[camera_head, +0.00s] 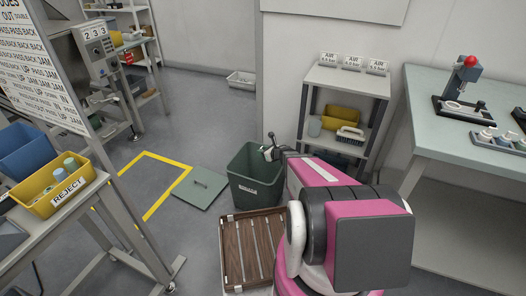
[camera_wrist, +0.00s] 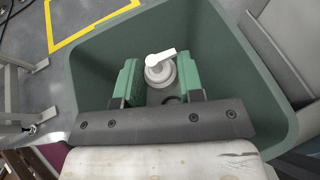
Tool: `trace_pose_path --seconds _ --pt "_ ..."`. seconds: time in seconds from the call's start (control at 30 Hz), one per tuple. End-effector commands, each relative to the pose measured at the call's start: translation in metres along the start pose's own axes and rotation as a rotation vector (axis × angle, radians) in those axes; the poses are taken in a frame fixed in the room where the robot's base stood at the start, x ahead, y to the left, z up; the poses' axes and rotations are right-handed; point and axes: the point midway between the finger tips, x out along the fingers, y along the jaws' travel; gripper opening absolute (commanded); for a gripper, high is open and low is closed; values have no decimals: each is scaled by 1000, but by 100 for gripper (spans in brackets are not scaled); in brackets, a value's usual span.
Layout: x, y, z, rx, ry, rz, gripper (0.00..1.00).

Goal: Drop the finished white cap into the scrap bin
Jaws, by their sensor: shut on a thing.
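The finished white cap (camera_wrist: 160,66), a round body with a small spout or lever on top, sits between the green finger pads of my gripper (camera_wrist: 159,82) in the wrist view. My gripper is shut on it. The green scrap bin (camera_head: 257,191) stands open on the floor in the head view, with a white label on its front. In the wrist view its wall (camera_wrist: 255,95) surrounds the cap and fingers, so the cap is over the bin's opening. In the head view my gripper (camera_head: 270,149) is above the bin's rim; the cap is too small there to tell clearly.
A green lid (camera_head: 200,187) lies flat left of the bin, beside a yellow floor marking (camera_head: 140,158). A wooden slatted crate (camera_head: 233,252) is in front. A shelf (camera_head: 345,82) stands behind right. A yellow reject tray (camera_head: 48,203) sits on the left table.

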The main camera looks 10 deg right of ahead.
Motion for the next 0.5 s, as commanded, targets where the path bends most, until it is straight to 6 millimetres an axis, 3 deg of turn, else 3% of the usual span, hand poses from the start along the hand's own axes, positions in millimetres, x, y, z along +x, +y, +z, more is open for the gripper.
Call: trace_pose_path --seconds 0.5 --pt "19 0 -44 2 0 1 25"
